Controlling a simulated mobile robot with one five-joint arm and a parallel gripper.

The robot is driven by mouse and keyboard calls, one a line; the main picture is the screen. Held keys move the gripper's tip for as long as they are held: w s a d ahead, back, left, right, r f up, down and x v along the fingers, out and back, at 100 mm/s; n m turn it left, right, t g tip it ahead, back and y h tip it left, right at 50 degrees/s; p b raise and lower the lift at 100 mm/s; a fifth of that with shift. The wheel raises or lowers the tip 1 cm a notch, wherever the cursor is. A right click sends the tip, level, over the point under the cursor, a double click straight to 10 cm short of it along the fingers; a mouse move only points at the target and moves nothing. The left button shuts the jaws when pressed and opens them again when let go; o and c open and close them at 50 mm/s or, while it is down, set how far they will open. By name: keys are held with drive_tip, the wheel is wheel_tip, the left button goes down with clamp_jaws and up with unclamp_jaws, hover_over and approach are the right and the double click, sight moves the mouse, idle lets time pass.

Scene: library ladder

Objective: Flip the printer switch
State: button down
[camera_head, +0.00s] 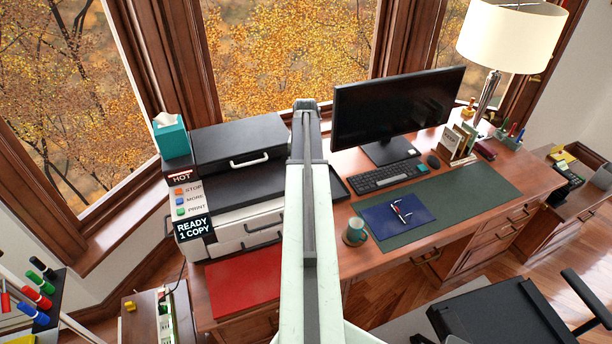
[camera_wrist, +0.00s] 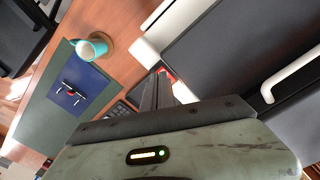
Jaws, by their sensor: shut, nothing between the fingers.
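The printer (camera_head: 236,222) is a white and black machine on the left part of the desk, with a dark lid and pale handles. Its left panel carries STOP, MORE and PRINT buttons (camera_head: 180,203) and a sign reading READY 1 COPY. In the wrist view, the printer's dark body (camera_wrist: 225,45) fills the upper right. My gripper (camera_wrist: 158,78) is shut and empty, with its fingertips close to the printer in the picture. A small red part shows right beside the fingertips; I cannot tell if it is the switch. In the head view my arm hides the gripper and the printer's right side.
A monitor (camera_head: 395,108), keyboard (camera_head: 385,176), teal mug (camera_head: 355,232) and blue notebook (camera_head: 393,216) stand right of my arm. A teal tissue box (camera_head: 171,138) is at the printer's back left. A red pad (camera_head: 243,282) lies before it. A power strip (camera_head: 166,318) is lower left.

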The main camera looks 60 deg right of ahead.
drive_tip(key=shift+f+b, duration=1)
idle(0.3)
wheel_tip(320, 180, up, 7)
drive_tip(key=p, duration=0.7)
drive_tip(key=shift+r, duration=0.1)
idle(0.3)
